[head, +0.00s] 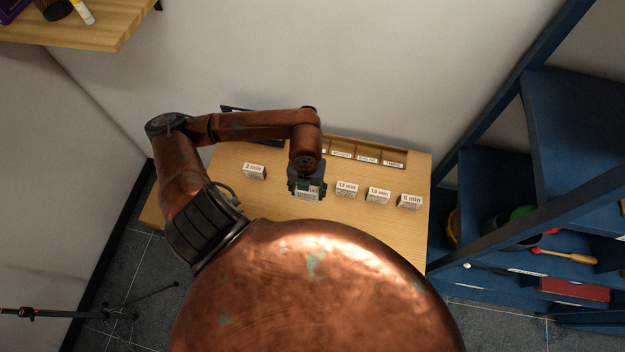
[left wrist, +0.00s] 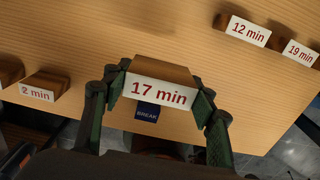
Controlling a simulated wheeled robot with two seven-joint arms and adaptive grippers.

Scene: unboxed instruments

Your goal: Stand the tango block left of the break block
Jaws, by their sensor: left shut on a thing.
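My left gripper (head: 307,190) is shut on a wooden block with a white "17 min" label (left wrist: 158,91). The held block (head: 307,195) is over the desk, between the "2 min" block (head: 253,172) and the "12 min" block (head: 346,189). The "19 min" block (head: 377,196) and a "5 min"-like block (head: 409,202) stand further right. A blue "BREAK" label (left wrist: 147,112) shows just below the held block in the left wrist view. No block reads "tango", so I cannot tell which one it is. My right gripper is not in view.
A wooden rack (head: 415,155) with small, hard-to-read labels runs along the desk's back edge. The desk (head: 235,190) has bare wood around the blocks. A blue shelf (head: 490,190) with tools stands at the right. A wooden shelf (head: 110,35) is at the upper left.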

